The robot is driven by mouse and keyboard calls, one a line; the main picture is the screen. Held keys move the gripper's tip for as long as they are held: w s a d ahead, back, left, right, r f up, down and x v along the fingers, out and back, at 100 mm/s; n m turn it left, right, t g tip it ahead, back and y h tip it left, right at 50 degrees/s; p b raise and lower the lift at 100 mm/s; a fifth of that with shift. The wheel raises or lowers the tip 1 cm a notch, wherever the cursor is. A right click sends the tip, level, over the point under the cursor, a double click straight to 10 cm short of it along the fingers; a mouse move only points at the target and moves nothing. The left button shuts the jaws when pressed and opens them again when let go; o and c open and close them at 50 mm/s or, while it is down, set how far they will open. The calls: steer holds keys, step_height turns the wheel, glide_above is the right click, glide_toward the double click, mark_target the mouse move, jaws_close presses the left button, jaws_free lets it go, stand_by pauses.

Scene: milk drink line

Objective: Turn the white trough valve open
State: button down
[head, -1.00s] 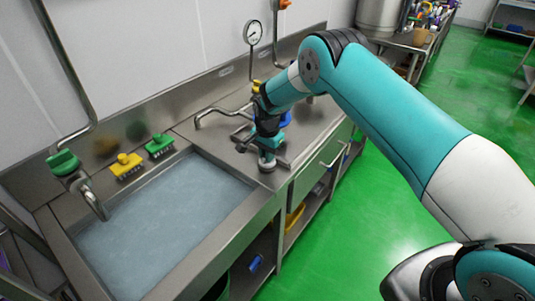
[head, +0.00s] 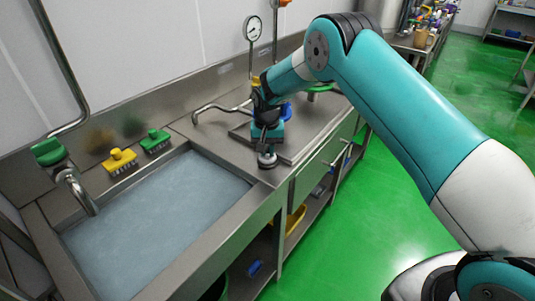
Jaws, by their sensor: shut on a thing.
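A green valve handle (head: 48,152) is on the pipe at the trough's left end, above a metal spout (head: 78,192).
A yellow brush (head: 120,160) and a green brush (head: 155,141) lie on the trough's back ledge. A bent metal pipe (head: 212,109) and a gauge (head: 254,29) stand behind my gripper. A flat metal plate (head: 308,137) lies to its right. The green floor is open.

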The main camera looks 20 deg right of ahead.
mark_target(267, 149)
steer(key=n+b, duration=0.2)
steer(key=n, duration=0.3)
steer(key=shift+n, duration=0.3)
steer(key=shift+n+b, duration=0.55)
steer(key=shift+n, duration=1.75)
steer(key=c, duration=1.1)
jaws_free()
steer(key=shift+c, duration=0.2)
steer(key=shift+r, duration=0.1)
step_height(267, 149, up, 17)
steer(key=b, duration=0.2)
steer(key=shift+r, duration=0.15)
